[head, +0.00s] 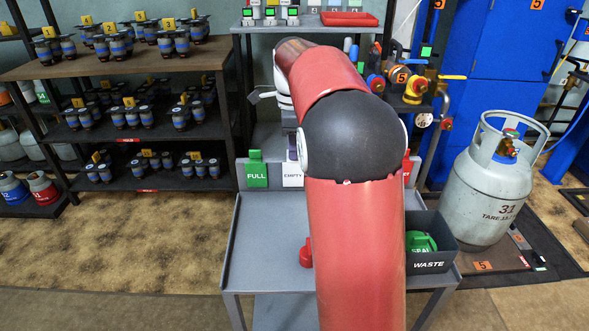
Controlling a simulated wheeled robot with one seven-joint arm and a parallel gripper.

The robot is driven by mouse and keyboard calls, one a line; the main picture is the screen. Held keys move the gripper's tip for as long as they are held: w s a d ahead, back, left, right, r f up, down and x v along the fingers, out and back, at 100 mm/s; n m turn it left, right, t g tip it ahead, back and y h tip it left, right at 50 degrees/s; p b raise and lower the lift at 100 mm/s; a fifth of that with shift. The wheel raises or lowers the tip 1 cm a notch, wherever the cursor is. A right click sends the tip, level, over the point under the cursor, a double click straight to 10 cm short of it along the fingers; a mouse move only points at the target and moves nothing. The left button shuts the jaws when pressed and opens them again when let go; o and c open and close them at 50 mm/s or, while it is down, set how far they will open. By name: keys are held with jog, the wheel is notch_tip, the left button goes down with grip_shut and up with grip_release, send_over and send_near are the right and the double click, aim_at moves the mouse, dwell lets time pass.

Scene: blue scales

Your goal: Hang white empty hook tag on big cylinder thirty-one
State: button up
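The white EMPTY hook tag (292,176) stands at the back of the grey cart, beside the green FULL tag (256,174). My arm hides its right side. My gripper (292,154) points down just above the white tag and is mostly hidden behind my arm. I cannot tell whether its fingers are open or touch the tag. The big grey cylinder marked 31 (486,196) stands upright on the right, with a collar handle (516,130) around its valve. I see no tag on its collar.
The grey cart (262,245) carries a red cap (306,253) and a black WASTE bin (430,262). A red tag (411,168) shows behind my arm. Shelves of small blue-banded cylinders (125,65) stand left. Valves and pipes (412,88) are behind, between cart and cylinder.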

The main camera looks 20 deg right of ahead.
grip_shut()
jog(key=shift+r, duration=0.15)
jog(key=shift+r+p, duration=1.9)
jog(key=shift+p, duration=0.25)
